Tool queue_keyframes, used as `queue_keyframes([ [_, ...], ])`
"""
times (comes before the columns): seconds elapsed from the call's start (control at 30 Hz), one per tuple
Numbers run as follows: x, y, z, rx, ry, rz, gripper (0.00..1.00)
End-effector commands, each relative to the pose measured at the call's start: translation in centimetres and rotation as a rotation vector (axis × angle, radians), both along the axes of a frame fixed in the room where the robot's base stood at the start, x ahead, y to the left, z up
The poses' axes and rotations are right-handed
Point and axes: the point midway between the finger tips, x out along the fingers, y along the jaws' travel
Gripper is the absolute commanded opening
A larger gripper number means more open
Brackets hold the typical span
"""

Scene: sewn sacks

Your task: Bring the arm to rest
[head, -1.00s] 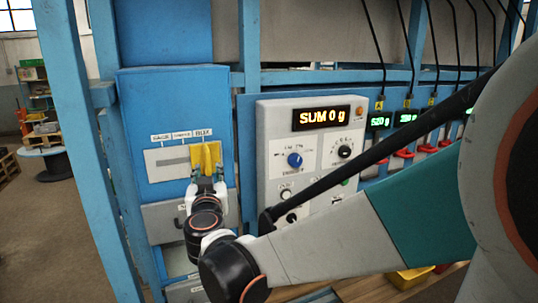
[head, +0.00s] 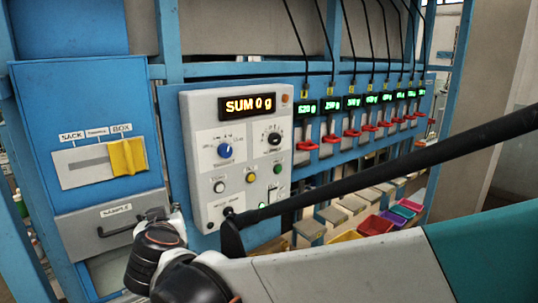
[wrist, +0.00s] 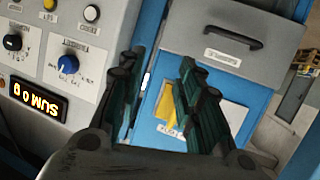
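My gripper (wrist: 163,58) shows in the wrist view with its two dark green fingers apart and nothing held between them. In the head view its fingers are hidden behind my own wrist, low at the left near the sample drawer (head: 118,220). The yellow slider handle (head: 127,156) sits at the right end of its slot, under the BOX label. It also shows in the wrist view (wrist: 174,112), beyond the fingers and partly covered by the right one. I see no contact between the gripper and the handle.
The grey control panel (head: 205,180) with knobs and buttons reads SUM 0 g and stands close beside my wrist. A row of scale displays (head: 352,101) with red levers runs right. Coloured bins (head: 375,225) lie below. Blue posts frame the station.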

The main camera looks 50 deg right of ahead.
Motion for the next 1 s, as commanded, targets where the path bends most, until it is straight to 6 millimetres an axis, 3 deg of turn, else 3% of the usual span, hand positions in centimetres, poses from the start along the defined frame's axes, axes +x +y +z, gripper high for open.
queue_keyframes([
  [0.03, -1.9, -0.2, -3.1, 0.022, 0.066, 0.002, 0.33],
  [0.1, -4.1, 0.2, -6.1, 0.051, 0.166, 0.024, 0.33],
  [0.3, -10.5, 3.5, -14.1, 0.149, 0.419, 0.177, 0.33],
  [0.4, -13.1, 5.8, -17.0, 0.194, 0.504, 0.279, 0.33],
  [0.63, -16.1, 9.2, -19.5, 0.245, 0.583, 0.438, 0.33],
  [1.0, -16.3, 9.6, -19.5, 0.249, 0.588, 0.455, 0.33],
])
